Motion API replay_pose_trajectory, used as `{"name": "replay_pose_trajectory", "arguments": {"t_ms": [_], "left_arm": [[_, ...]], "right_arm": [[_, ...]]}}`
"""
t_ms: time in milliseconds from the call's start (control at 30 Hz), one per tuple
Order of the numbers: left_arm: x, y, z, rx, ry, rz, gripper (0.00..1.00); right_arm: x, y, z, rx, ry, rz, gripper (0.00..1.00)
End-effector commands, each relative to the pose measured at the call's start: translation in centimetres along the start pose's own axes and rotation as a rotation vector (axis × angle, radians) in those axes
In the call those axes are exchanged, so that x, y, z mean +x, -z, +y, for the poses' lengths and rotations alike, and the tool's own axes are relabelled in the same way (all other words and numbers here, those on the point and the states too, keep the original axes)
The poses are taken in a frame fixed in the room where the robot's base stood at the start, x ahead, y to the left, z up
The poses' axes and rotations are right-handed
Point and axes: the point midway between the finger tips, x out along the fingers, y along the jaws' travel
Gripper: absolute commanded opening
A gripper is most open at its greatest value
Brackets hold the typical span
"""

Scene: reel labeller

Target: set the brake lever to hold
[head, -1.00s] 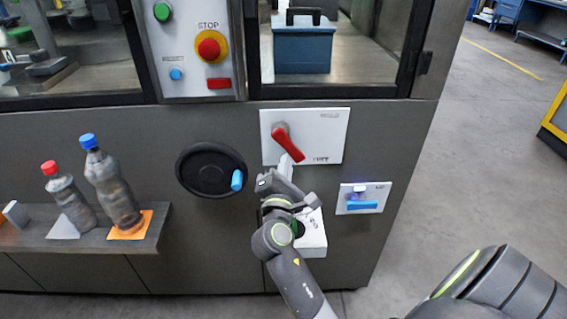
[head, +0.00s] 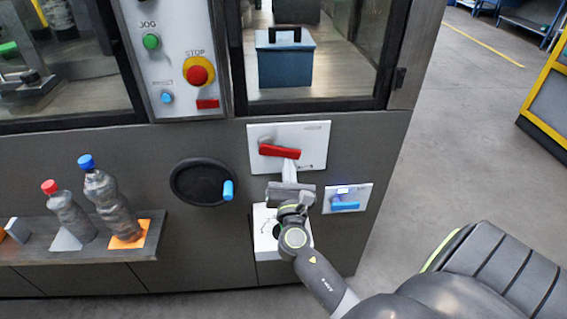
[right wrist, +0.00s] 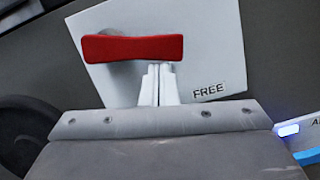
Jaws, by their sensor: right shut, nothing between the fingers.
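The red brake lever (head: 281,152) sits on a white plate (head: 316,150) on the machine's front, its free end pointing right and nearly level. In the right wrist view the lever (right wrist: 140,48) lies level across the plate (right wrist: 200,60), with FREE printed at lower right. The small label at the plate's upper right in the head view is too blurred to read. My right gripper (head: 290,168) is shut and empty, its fingertips (right wrist: 159,72) right under the lever, at its lower edge; contact is not clear. My left gripper is out of view.
A black handwheel (head: 200,182) with a blue knob is left of the plate. A small blue-handled panel (head: 347,198) is at lower right. A white box (head: 265,232) is below, partly behind my arm. Bottles (head: 105,200) stand on a shelf at left.

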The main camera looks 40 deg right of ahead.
Motion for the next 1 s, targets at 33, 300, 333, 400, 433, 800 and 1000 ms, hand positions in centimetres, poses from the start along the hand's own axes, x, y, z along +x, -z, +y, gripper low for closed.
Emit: {"name": "replay_pose_trajectory", "arguments": {"t_ms": [33, 300, 333, 400, 433, 800, 1000], "left_arm": [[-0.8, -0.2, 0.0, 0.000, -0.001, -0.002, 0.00], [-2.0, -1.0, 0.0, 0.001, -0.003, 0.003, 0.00], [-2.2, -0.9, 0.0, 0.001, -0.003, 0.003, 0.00], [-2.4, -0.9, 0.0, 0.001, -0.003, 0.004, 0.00], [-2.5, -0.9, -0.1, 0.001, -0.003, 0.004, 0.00], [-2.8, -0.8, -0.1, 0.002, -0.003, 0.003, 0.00], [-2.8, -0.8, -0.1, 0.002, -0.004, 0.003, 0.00]], "right_arm": [[0.2, -0.7, -0.1, -0.039, -0.010, 0.001, 0.00], [0.4, -1.4, -0.6, -0.190, -0.048, 0.001, 0.00], [0.4, -1.5, -0.6, -0.201, -0.051, 0.001, 0.00], [0.4, -1.5, -0.7, -0.225, -0.057, 0.001, 0.00], [0.4, -1.6, -0.7, -0.233, -0.058, 0.001, 0.00], [0.4, -1.6, -0.8, -0.270, -0.067, 0.001, 0.00], [0.4, -1.6, -0.8, -0.269, -0.067, 0.001, 0.00]]}}
